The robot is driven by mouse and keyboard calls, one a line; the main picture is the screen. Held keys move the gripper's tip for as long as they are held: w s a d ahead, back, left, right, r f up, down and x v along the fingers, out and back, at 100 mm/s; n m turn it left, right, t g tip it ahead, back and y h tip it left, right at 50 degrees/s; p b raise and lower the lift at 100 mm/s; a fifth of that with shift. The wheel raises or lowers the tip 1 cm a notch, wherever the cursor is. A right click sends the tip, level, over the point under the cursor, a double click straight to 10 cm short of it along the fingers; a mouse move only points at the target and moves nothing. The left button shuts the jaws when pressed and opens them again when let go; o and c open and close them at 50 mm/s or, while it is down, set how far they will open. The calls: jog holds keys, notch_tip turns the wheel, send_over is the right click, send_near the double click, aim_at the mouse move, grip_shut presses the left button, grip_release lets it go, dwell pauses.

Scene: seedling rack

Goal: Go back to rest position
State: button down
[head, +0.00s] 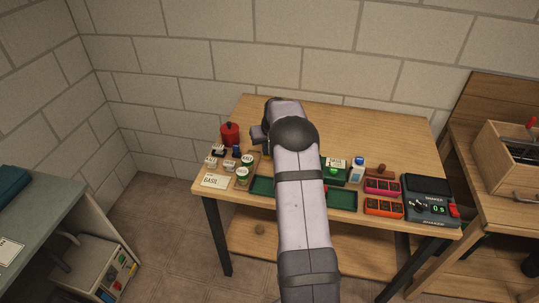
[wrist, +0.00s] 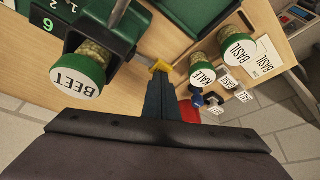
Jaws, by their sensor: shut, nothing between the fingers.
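My gripper (wrist: 172,92) shows in the wrist view as dark fingers, shut and empty, above the wooden table (head: 360,120). A jar with a green lid marked BEET (wrist: 78,80) sits in a green holder (wrist: 115,25) left of the fingers in the wrist view. Jars marked KALE (wrist: 202,73) and BASIL (wrist: 237,48) are to the right of the fingers, apart from them. A small yellow thing (wrist: 160,66) shows at the finger ends; I cannot tell what it is.
A green tray (head: 342,200) lies along the table front, partly behind my arm. A red container (head: 229,133) and a BASIL card (head: 215,181) are at left. Pink (head: 382,186) and orange (head: 383,207) trays and a shaker (head: 430,201) stand at right. The table's back is clear.

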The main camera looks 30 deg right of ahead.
jog(key=shift+f+b, duration=0.3)
jog(key=shift+f, duration=0.3)
jog(key=shift+r, duration=0.1)
notch_tip(320, 180, up, 8)
jog(key=p, duration=0.4)
jog(key=shift+f+p, duration=0.25)
jog(key=shift+p, duration=0.15)
jog(key=shift+a, duration=0.1)
dwell(0.4)
